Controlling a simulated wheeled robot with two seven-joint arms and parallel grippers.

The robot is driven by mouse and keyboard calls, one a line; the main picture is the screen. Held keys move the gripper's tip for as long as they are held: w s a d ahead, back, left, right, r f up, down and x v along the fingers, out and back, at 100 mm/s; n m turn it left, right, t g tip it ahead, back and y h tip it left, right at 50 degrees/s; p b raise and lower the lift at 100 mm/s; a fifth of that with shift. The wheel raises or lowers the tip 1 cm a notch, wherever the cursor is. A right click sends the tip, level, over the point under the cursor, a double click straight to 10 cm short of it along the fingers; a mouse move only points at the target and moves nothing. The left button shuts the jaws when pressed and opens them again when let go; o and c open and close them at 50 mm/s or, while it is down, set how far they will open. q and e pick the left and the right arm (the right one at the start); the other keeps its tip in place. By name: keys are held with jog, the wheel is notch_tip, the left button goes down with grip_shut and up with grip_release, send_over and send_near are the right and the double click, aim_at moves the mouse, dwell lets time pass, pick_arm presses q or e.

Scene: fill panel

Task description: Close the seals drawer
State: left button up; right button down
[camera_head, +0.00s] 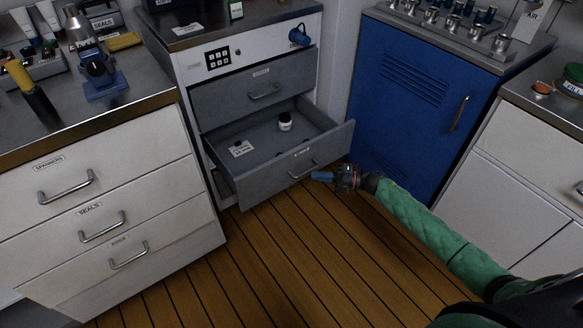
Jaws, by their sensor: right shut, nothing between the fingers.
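The drawer labelled SEALS (75,222) is the middle one in the white cabinet at the left; its front looks flush with its neighbours. A grey drawer (262,188) in the middle cabinet stands pulled out, and its own label is too small to read. Inside it are a small dark-capped jar (285,122) and a white card (241,149). Its bar handle (303,170) is on the front. My right gripper (322,176) is shut and empty, with its blue fingertips at the right end of this handle; I cannot tell if they touch. My left gripper is not in view.
A shut grey drawer (255,88) is above the open one. A blue locker (417,100) stands behind my right arm, and a white cabinet (520,205) is at the right. The wooden floor (250,265) in front is clear.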

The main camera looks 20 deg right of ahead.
send_near(274, 163)
jog(key=s+a, duration=0.1)
jog(key=a, duration=0.4)
jog(key=w, duration=0.3)
jog(key=shift+w+a, duration=0.1)
jog(key=shift+a, duration=0.2)
jog(key=shift+w, duration=0.15)
jog(key=shift+w+a, duration=0.1)
